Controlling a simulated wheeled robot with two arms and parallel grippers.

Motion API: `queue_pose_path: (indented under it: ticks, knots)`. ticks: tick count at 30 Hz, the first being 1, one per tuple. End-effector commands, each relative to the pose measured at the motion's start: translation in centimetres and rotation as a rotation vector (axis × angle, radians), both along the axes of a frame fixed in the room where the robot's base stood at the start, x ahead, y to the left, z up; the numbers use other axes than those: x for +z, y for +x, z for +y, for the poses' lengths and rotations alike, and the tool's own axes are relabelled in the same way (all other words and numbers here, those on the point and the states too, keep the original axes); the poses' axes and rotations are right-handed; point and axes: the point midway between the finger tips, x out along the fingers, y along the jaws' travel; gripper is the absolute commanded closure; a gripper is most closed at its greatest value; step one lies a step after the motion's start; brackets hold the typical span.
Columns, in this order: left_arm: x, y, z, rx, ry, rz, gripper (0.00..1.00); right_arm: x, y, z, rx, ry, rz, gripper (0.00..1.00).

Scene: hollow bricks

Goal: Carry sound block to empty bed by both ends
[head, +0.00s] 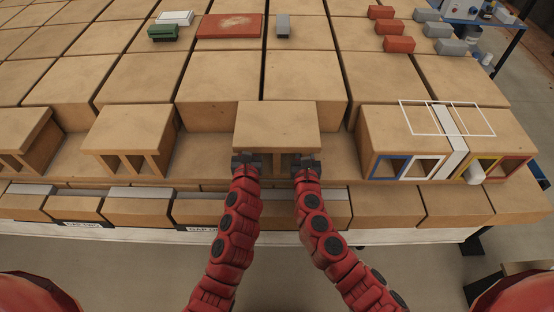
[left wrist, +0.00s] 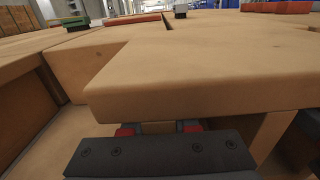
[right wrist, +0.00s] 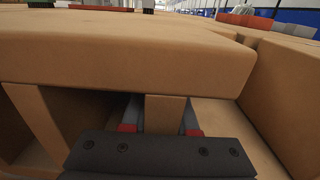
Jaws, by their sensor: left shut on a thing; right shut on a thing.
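A tan hollow block (head: 277,125) is in the middle of the front row in the head view. Its top looks whole. My left gripper (head: 247,162) is shut on the block's left front part, and my right gripper (head: 307,165) on its right front part. In the left wrist view the block (left wrist: 200,75) overhangs the red-tipped fingers. In the right wrist view the fingers straddle an upright web under the block (right wrist: 165,112). I cannot tell whether its underside touches the ledge. I cannot make out for sure which spot is the empty bed.
Hollow blocks stand at left (head: 137,135) and far left (head: 25,135). A larger block (head: 395,140) with coloured openings, a white strap and white outlines is at right. Bare ledge (head: 205,165) shows between. Rows of tan blocks fill the back, with a red slab (head: 230,25).

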Motion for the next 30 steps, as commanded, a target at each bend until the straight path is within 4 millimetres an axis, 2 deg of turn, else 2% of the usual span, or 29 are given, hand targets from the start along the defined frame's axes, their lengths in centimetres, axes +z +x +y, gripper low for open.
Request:
queue_pose_path:
  ticks: [3, 4, 9, 20, 23, 30]
  knots:
    - [-0.5, 0.1, 0.0, -0.001, 0.001, -0.010, 1.00, -0.7, 0.0, 0.0, -0.001, -0.002, -0.006, 1.00]
    - [-0.6, 0.1, 0.0, 0.000, 0.000, -0.007, 0.71, -0.8, 0.0, 0.0, -0.001, 0.000, -0.002, 0.71]
    - [-0.5, 0.0, 0.0, 0.000, 0.000, -0.004, 0.43, -0.6, 0.0, 0.0, -0.001, 0.000, -0.001, 0.43]
    - [-0.6, -0.4, 0.0, -0.001, 0.000, -0.002, 0.43, -0.7, 0.0, 0.0, 0.000, 0.000, -0.001, 0.43]
    - [-0.6, -1.6, -0.1, -0.003, 0.000, -0.003, 0.43, -0.7, 0.0, 0.0, 0.000, 0.000, 0.000, 0.43]
    - [-0.8, -6.4, -0.1, -0.005, 0.003, 0.001, 0.43, -0.7, 0.0, 0.0, 0.000, 0.000, 0.000, 0.43]
